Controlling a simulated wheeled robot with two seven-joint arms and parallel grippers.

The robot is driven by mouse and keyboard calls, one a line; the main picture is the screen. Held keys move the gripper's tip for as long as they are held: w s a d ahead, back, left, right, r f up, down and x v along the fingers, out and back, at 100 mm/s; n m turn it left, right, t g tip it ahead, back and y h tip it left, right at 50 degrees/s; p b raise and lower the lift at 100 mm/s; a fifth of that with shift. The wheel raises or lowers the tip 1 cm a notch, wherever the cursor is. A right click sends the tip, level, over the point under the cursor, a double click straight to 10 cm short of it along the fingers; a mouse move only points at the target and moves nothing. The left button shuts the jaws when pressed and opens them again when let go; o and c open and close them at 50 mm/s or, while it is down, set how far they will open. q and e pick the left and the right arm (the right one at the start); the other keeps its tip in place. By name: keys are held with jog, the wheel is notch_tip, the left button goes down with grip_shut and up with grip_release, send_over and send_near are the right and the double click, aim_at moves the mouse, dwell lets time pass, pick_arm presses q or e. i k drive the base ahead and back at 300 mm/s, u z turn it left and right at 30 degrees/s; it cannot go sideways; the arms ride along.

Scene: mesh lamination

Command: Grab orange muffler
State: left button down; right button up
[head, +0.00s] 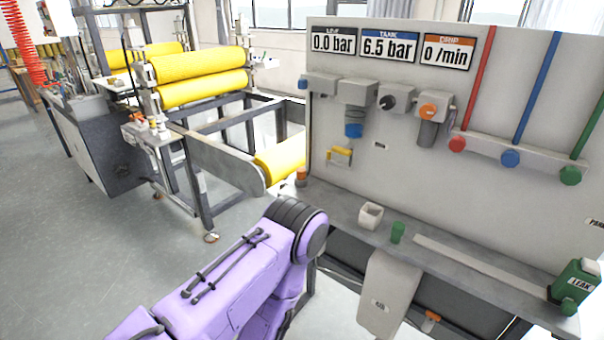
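A small orange piece (302,176) stands at the left end of the grey shelf (345,203), close to the yellow roller; it may be the orange muffler, but it is too small to be sure. Another small orange piece (432,317) is below the shelf's front edge, right of the hanging grey bin. My purple arm comes in from the lower left, and its dark-ringed joint is in front of the shelf's left end. Neither of my grippers shows.
A panel (400,170) with gauges, an orange knob (428,110) and coloured pipes rises behind the shelf. A white open box (370,215), a green cylinder (397,232) and a green bottle (575,284) stand on it. A yellow-roller machine (200,75) stands left; floor (95,260) is clear.

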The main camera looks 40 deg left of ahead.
aim_at(301, 171)
jog(key=k, duration=1.05)
jog(key=u, duration=1)
jog(key=i, duration=1.15)
jog(key=z, duration=0.15)
